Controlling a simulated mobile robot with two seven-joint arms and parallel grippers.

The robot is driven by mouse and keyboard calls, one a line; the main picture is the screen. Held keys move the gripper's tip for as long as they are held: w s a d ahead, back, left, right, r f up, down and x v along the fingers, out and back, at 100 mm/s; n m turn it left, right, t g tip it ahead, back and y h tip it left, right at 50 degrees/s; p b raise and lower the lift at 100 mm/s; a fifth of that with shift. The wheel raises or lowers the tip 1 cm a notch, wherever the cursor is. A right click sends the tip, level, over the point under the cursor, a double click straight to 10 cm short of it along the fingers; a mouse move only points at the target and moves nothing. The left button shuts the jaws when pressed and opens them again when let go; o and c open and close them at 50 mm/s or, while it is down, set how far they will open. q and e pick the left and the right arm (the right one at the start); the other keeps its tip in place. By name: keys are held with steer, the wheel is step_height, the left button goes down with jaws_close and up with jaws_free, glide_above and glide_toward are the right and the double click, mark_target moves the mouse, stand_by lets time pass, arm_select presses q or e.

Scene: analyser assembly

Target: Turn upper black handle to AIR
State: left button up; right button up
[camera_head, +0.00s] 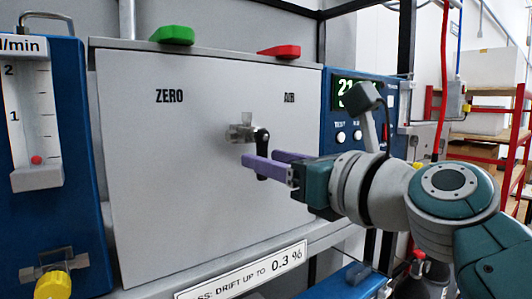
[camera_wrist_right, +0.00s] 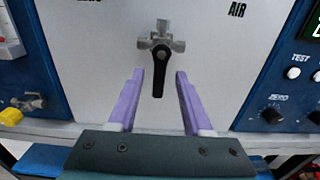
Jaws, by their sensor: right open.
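The upper black handle (camera_head: 262,137) sits on a metal valve (camera_head: 240,130) in the middle of the light grey panel (camera_head: 190,200). It points straight down, between the ZERO label (camera_head: 170,96) on the left and the AIR label (camera_head: 289,98) on the right. My right gripper (camera_head: 264,160) is open, with purple fingers reaching toward the panel. In the right wrist view the black handle (camera_wrist_right: 159,80) hangs between the open fingertips (camera_wrist_right: 158,76), with gaps on both sides. The fingers partly hide its lower part in the head view. My left gripper is out of view.
A green tab (camera_head: 172,35) and a red tab (camera_head: 281,50) stand on the panel's top edge. A blue flowmeter (camera_head: 75,130) is at the left, with a yellow knob (camera_head: 55,285) below. A blue display unit (camera_head: 345,125) with knobs stands close on the right.

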steer(key=shift+w+a, duration=0.25)
steer(key=shift+c, duration=0.2)
jaws_close()
stand_by(0.4)
